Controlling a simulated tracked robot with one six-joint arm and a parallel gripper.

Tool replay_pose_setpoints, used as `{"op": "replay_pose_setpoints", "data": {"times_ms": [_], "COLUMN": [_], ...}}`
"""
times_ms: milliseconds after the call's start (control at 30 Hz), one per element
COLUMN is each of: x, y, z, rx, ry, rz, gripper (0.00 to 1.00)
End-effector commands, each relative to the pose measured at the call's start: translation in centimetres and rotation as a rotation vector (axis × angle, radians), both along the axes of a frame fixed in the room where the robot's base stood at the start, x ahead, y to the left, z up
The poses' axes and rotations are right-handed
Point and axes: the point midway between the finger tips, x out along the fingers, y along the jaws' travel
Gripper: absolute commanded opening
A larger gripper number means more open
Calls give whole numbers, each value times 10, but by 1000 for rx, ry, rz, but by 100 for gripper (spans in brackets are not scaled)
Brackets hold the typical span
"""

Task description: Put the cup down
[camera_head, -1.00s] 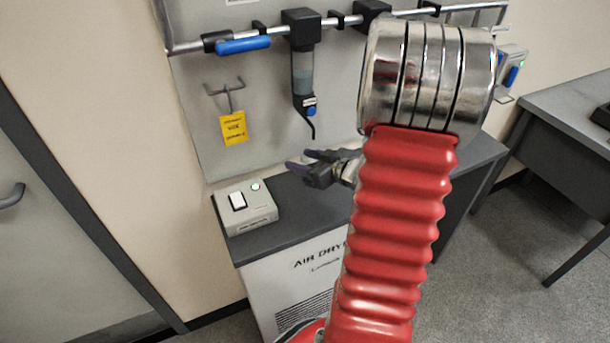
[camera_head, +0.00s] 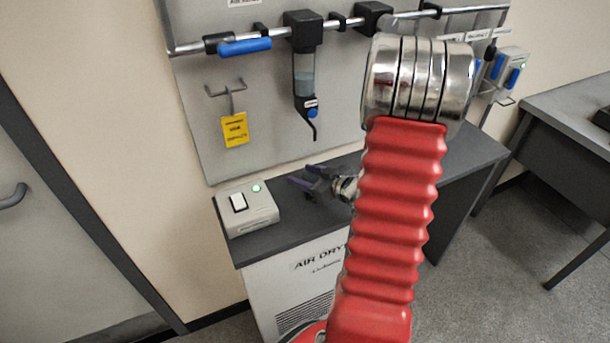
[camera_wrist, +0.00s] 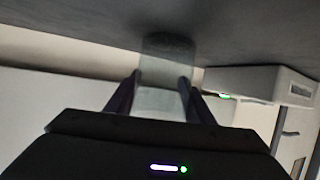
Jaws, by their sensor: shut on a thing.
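The cup (camera_wrist: 166,88) is a clear, greyish, see-through vessel between the two dark fingers of my gripper (camera_wrist: 160,98) in the wrist view. That view is upside down, with the dark worktop along its top. The cup's far end overlaps the worktop there; I cannot tell whether it touches. In the head view, my gripper (camera_head: 312,184) is low over the dark worktop (camera_head: 285,232) of the air dryer cabinet, right of the switch box. I cannot make out the cup in the head view. My red arm hides part of the worktop.
A switch box (camera_head: 246,208) with a green light stands on the worktop left of my gripper, and it also shows in the wrist view (camera_wrist: 262,82). A panel with a pipe and a hanging filter (camera_head: 305,75) rises behind. A yellow tag (camera_head: 235,130) hangs left.

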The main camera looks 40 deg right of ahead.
Motion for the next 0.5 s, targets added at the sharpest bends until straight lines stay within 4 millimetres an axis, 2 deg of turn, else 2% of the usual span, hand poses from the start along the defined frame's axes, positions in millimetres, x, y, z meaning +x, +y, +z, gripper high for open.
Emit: {"op": "replay_pose_setpoints", "data": {"times_ms": [367,400,500], "x": [0,0,0], "y": [0,-1,-1], "z": [-3,-2,-2], "rx": [1,0,0], "ry": [0,0,0], "rz": [-1,-1,-1], "gripper": [27,50,57]}}
